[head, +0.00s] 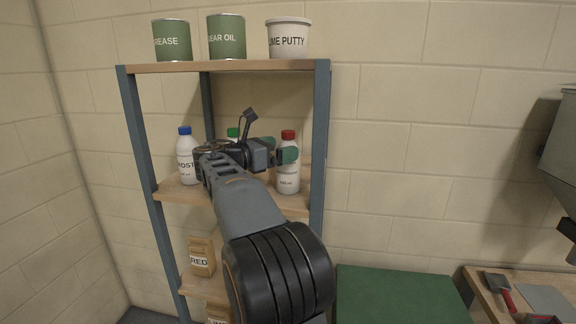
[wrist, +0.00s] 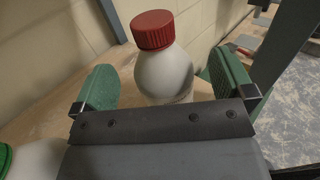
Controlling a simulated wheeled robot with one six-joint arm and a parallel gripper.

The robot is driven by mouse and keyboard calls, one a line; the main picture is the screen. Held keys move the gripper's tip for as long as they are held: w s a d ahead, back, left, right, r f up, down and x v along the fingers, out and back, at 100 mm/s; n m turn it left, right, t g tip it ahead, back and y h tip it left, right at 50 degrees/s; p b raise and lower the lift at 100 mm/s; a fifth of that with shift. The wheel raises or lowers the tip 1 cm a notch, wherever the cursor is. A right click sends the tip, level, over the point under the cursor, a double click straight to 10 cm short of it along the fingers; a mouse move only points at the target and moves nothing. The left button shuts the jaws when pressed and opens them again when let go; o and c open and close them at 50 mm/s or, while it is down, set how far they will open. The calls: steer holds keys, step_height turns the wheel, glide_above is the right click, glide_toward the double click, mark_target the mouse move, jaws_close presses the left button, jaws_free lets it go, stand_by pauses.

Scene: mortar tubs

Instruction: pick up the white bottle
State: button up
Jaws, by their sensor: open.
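A white bottle with a red cap (head: 288,176) stands upright on the right of the middle shelf. My gripper (head: 289,155) is open in front of it. In the wrist view the bottle (wrist: 163,72) is between the two green fingers of my gripper (wrist: 165,85), with a gap on each side. Its lower part is hidden behind the gripper body. Another white bottle with a blue cap (head: 186,158) stands at the left of the same shelf. A third bottle shows its green cap (head: 232,132) behind my arm; in the wrist view it is at the lower left (wrist: 30,160).
The wooden middle shelf (head: 178,193) is framed by blue-grey posts (head: 320,140); the right one is close to the red-capped bottle. Green cans (head: 226,36) and a white tub (head: 288,38) stand on top. A brown bag (head: 201,256) sits below. A green surface (head: 400,295) lies right.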

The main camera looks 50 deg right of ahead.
steer(key=shift+x, duration=1.55)
steer(key=shift+c, duration=0.4)
steer(key=c, duration=1.7)
